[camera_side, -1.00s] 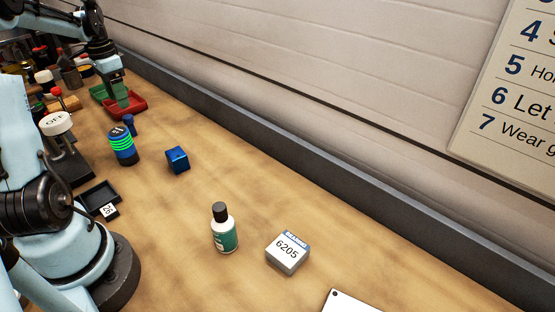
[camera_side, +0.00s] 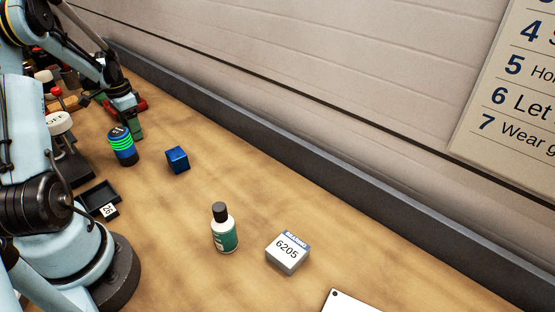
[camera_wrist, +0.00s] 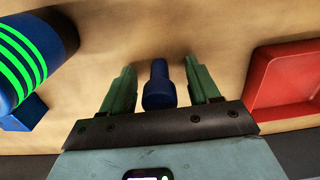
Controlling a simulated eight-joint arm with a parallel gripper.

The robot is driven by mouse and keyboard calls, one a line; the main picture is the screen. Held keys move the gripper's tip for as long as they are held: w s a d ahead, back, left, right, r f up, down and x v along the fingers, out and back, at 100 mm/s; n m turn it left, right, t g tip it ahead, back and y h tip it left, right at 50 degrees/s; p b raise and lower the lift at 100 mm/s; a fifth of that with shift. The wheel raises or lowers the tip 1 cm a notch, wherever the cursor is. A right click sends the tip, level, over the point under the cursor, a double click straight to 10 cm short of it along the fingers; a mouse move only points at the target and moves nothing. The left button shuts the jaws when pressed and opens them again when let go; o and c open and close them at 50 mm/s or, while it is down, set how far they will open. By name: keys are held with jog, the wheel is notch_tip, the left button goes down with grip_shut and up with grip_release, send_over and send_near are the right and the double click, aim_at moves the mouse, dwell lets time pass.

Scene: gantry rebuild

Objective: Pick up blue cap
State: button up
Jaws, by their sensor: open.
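The blue cap (camera_wrist: 159,88) is a small dark blue piece with a narrow stem and a wider round end, on the wooden bench in the wrist view. My gripper (camera_wrist: 159,64) is open, with one green finger on each side of the cap and a visible gap on both sides. In the side view my gripper (camera_side: 135,128) is low over the bench, behind the striped can, and it hides the cap there.
A blue can with green stripes (camera_side: 122,147) stands close by, with a blue cube (camera_side: 178,160) to its right. A red tray (camera_wrist: 285,80) lies right of my gripper in the wrist view. A bottle (camera_side: 223,230) and a 6205 box (camera_side: 287,255) stand farther forward.

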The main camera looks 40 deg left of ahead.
jog(key=c, duration=1.1)
jog(key=shift+r, duration=0.15)
